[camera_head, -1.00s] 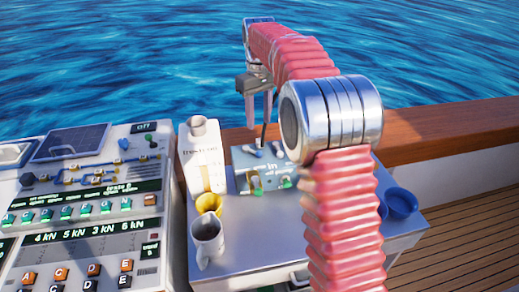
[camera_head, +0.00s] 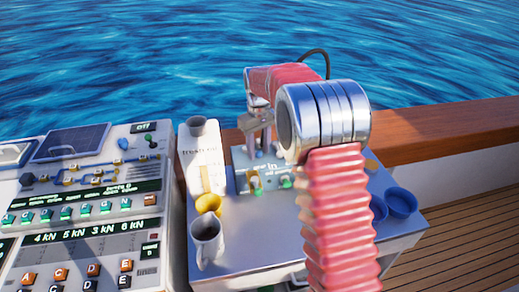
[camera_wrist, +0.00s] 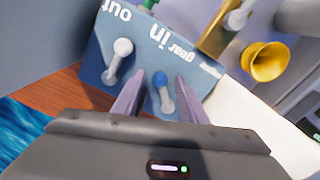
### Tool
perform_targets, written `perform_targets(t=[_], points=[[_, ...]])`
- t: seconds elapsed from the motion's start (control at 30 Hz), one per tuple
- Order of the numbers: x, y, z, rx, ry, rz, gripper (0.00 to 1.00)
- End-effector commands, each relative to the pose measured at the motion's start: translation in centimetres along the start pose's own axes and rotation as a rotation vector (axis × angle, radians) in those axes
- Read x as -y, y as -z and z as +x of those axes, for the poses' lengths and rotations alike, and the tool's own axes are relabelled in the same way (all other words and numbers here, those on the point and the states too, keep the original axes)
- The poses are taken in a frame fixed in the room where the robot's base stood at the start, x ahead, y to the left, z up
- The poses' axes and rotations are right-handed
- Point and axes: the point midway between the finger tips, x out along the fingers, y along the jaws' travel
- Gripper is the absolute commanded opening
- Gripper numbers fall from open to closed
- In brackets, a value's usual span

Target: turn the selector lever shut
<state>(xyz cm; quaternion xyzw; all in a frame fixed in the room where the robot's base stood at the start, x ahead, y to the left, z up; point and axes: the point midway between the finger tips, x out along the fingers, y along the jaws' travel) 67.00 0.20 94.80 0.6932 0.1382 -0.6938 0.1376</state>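The blue-grey panel (camera_head: 270,172) stands at the back of the grey cabinet top, marked "in"; the wrist view shows the same panel (camera_wrist: 98,68), marked "out", "in" and "gear". It carries a blue-knobbed lever (camera_wrist: 161,80) and a pale-knobbed lever (camera_wrist: 122,47). I cannot tell from the lettering which is the selector. My gripper (camera_wrist: 160,84) is open, pointing down, one finger on each side of the blue-knobbed lever; contact is not clear. In the head view my gripper (camera_head: 261,148) is over the panel's back part and hides the levers' tops.
Blue cups (camera_head: 402,203) stand at the right. A button console (camera_head: 90,215) is on the left. The cabinet top's front middle is clear.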

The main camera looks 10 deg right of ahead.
Motion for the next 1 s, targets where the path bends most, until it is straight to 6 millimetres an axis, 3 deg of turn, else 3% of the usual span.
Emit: perform_targets(t=[0.3, 0.83, 1.0], points=[[0.02, 0.03, 0.21, -0.001, 0.000, 0.000, 0.39], [0.05, 0.03, 0.18, -0.001, 0.000, -0.001, 0.01], [-0.13, -0.04, 0.17, 0.000, -0.001, 0.001, 0.00]])
